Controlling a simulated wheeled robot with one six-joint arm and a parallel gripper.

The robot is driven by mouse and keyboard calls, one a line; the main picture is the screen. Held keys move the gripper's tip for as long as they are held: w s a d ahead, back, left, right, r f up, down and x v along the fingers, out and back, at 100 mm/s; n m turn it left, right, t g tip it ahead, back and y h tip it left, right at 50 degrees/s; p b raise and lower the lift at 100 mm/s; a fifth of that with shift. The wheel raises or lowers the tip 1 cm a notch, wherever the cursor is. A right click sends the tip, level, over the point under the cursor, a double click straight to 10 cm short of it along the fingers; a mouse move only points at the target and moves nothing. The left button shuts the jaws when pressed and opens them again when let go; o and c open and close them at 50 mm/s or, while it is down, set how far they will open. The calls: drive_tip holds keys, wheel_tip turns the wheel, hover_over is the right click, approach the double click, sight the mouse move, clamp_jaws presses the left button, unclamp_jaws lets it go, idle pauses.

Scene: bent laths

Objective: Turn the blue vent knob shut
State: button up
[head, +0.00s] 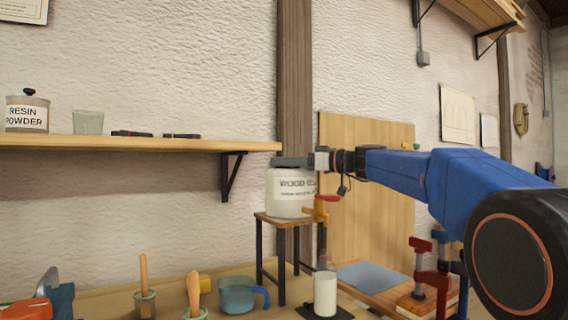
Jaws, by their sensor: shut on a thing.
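A white wood glue tub (288,195) stands on a small wooden stand (290,221). An orange tap (318,210) with a red handle (327,198) sticks out from the tub's lower right side. A bottle with white contents (325,294) stands below the tap on a dark mat. My gripper (288,162) reaches in from the right, level, with its fingers at the top of the tub. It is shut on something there. The blue vent knob itself does not show; the fingers cover the place on the lid where they grip.
A wall shelf (140,144) at the left ends close to the tub; a resin powder jar (27,112) and a glass (88,122) stand on it. On the bench are a blue-handled jug (237,296), brushes in pots (145,300) and red clamps (430,280).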

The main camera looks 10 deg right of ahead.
drive_tip(key=shift+w+d+m+t+h, duration=0.15)
drive_tip(key=shift+d+m+t+h, duration=0.05)
drive_tip(key=shift+m+t+h, duration=0.75)
drive_tip(key=shift+w+d+m+t+h, duration=0.25)
drive_tip(key=shift+m+t+h, duration=0.45)
drive_tip(key=shift+h, duration=0.35)
drive_tip(key=shift+w+d+m+t+h, duration=0.1)
drive_tip(key=shift+d+m+t+h, duration=0.1)
drive_tip(key=shift+m+t+h, duration=0.75)
drive_tip(key=shift+d+h, duration=0.1)
drive_tip(key=shift+h, duration=0.25)
drive_tip(key=o, duration=1)
drive_tip(key=shift+o, duration=0.2)
drive_tip(key=v, duration=1.7)
drive_tip(key=shift+s+f, duration=0.1)
